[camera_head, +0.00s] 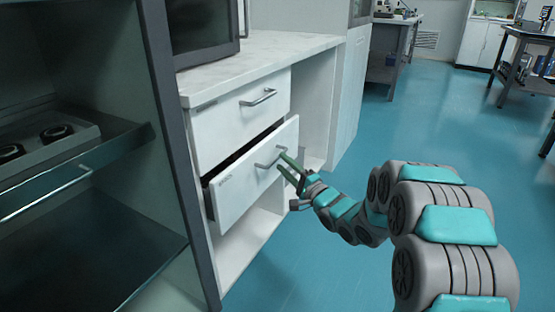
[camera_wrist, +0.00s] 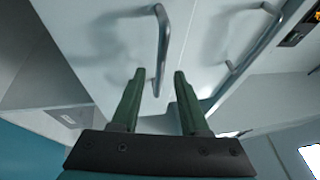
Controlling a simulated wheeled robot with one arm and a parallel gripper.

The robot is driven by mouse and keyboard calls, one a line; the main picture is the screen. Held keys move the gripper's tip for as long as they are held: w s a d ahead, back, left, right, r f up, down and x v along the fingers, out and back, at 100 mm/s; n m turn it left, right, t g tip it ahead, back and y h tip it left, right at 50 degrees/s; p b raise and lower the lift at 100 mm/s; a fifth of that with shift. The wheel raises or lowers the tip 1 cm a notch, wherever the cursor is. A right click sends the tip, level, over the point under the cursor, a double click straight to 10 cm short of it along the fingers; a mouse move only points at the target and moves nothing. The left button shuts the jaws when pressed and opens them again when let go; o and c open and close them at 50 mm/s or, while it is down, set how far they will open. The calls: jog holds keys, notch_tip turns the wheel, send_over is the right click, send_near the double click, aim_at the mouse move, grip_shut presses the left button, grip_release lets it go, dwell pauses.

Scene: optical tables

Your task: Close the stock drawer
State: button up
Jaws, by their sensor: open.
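The stock drawer (camera_head: 240,178) is the lower white drawer in the white cabinet. It stands partly open, with a dark gap above its front panel. Its metal bar handle (camera_head: 269,158) is on the front, and small lettering shows at the panel's left. My gripper (camera_head: 281,162) is at this handle with its green fingers apart. In the wrist view the drawer front (camera_wrist: 105,45) fills the middle, and the handle (camera_wrist: 163,40) runs down between the open fingertips (camera_wrist: 159,74). Whether a finger touches the handle or panel, I cannot tell.
The upper drawer (camera_head: 235,112) is shut, below a pale countertop (camera_head: 265,55) holding a dark-screened appliance (camera_head: 203,25). A dark-framed glass cabinet (camera_head: 165,110) stands close on the left. The blue floor (camera_head: 430,125) on the right is clear up to the far tables.

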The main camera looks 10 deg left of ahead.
aim_at(277, 158)
jog(key=shift+x, duration=1.85)
grip_shut()
